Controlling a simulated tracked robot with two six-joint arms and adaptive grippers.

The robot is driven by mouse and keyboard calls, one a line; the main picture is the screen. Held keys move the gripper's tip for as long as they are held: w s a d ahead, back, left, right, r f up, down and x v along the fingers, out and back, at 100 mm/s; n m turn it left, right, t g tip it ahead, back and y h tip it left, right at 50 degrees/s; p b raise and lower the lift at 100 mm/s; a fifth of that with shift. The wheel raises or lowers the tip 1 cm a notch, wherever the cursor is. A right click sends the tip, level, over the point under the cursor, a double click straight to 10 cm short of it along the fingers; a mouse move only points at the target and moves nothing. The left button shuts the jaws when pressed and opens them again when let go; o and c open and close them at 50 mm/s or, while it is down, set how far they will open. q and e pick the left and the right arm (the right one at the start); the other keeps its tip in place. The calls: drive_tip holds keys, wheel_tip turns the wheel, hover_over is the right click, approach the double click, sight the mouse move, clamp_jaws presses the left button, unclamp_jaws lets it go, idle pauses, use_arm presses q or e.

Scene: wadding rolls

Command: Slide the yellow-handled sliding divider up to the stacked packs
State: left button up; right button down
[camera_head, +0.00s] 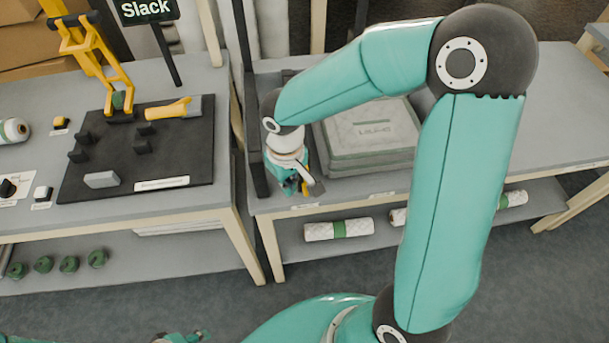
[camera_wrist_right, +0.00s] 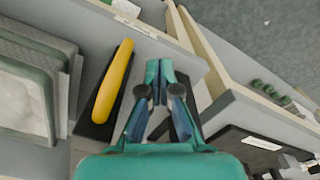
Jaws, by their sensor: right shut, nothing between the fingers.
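The stacked packs (camera_head: 368,135) are pale, green-edged slabs on the right-hand table; their edges also show at the left of the right wrist view (camera_wrist_right: 25,85). The divider's yellow handle (camera_wrist_right: 113,82) stands on a dark base (camera_wrist_right: 98,128), between the packs and my right gripper (camera_wrist_right: 160,68). A strip of grey surface separates the handle from the packs. My right gripper is shut and empty, beside the handle on the side away from the packs; I cannot tell if they touch. In the head view this gripper (camera_head: 300,188) mostly hides the handle. My left gripper (camera_head: 182,336) barely shows at the bottom edge.
A dark upright rail (camera_head: 251,130) stands left of my right gripper. The left table holds a black mat (camera_head: 150,165) with a yellow tool and small blocks. Wrapped rolls (camera_head: 338,229) lie on the shelf below. The right table's far end (camera_head: 545,125) is clear.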

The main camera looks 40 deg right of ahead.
drive_tip(key=shift+s+d, duration=0.5)
drive_tip(key=shift+d, duration=0.35)
drive_tip(key=shift+s+d, duration=0.55)
drive_tip(key=shift+d, duration=0.3)
drive_tip(key=shift+s+d, duration=0.5)
drive_tip(key=shift+d, duration=0.35)
idle(0.5)
drive_tip(key=shift+w+a, duration=0.1)
drive_tip(key=shift+w+a+b, duration=0.15)
drive_tip(key=shift+w+a, duration=0.15)
drive_tip(key=shift+a, duration=0.2)
drive_tip(key=shift+w+a+b, duration=0.15)
drive_tip(key=shift+w+a, duration=0.15)
drive_tip(key=shift+a, duration=0.2)
wheel_tip(320, 180, up, 9)
drive_tip(key=p, duration=0.7)
drive_tip(key=s+a+f+y, duration=0.1)
drive_tip(key=s+a+f, duration=0.1)
drive_tip(key=a+f, duration=0.3)
drive_tip(key=s+a+f+m+y, duration=0.1)
drive_tip(key=a+f, duration=0.4)
drive_tip(key=f, duration=0.6)
drive_tip(key=s+a+f+y, duration=0.2)
drive_tip(key=s+a+f, duration=0.2)
drive_tip(key=f, duration=0.5)
drive_tip(key=shift+a+m+t, duration=0.3)
drive_tip(key=shift+a+m, duration=0.1)
